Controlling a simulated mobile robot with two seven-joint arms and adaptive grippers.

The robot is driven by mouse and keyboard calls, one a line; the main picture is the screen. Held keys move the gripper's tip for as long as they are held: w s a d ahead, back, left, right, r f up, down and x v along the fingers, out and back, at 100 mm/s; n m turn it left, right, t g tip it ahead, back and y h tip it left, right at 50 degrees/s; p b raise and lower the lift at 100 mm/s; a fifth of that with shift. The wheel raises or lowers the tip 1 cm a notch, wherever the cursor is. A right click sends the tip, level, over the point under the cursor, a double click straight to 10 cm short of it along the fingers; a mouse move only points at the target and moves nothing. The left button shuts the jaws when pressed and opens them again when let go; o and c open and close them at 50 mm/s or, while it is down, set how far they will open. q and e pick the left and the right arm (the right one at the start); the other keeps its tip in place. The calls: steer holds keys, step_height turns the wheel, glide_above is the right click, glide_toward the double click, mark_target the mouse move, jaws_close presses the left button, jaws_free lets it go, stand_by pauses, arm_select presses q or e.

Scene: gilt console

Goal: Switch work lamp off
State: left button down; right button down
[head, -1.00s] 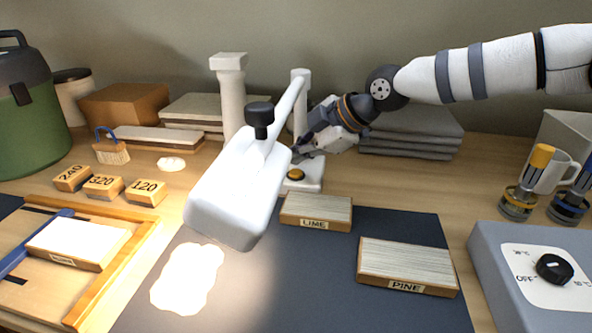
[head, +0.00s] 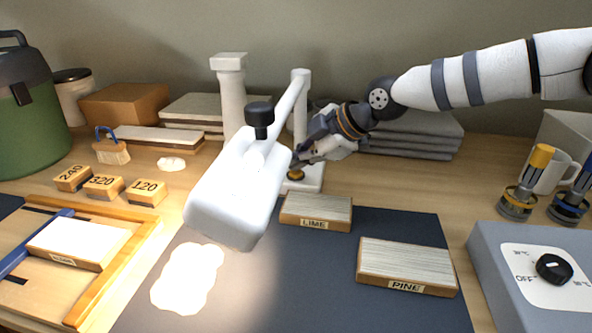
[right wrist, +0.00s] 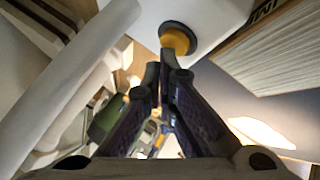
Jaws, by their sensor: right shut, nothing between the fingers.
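The white work lamp (head: 235,195) stands over the dark mat, its head tilted down. A bright patch (head: 187,280) lies on the mat below it, so it is lit. Its white base (head: 312,180) carries a round amber button (head: 296,174) with a dark collar. The button (right wrist: 178,40) also shows in the right wrist view, just beyond my fingertips. My right gripper (head: 300,160) is shut and empty, close above the button; I cannot tell whether it touches. The fingertips (right wrist: 162,72) are together in the right wrist view. My left gripper is not in view.
The lamp's post (head: 300,105) and arm stand close to my right gripper. The LIME block (head: 316,211) lies just in front of the base, the PINE block (head: 407,266) further right. A grey box with a knob (head: 553,268) stands at the right.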

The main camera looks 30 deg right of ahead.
mark_target(295, 174)
steer(key=shift+f, duration=0.2)
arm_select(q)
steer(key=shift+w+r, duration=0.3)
arm_select(e)
steer(key=shift+r, duration=0.9)
steer(key=shift+r, duration=0.15)
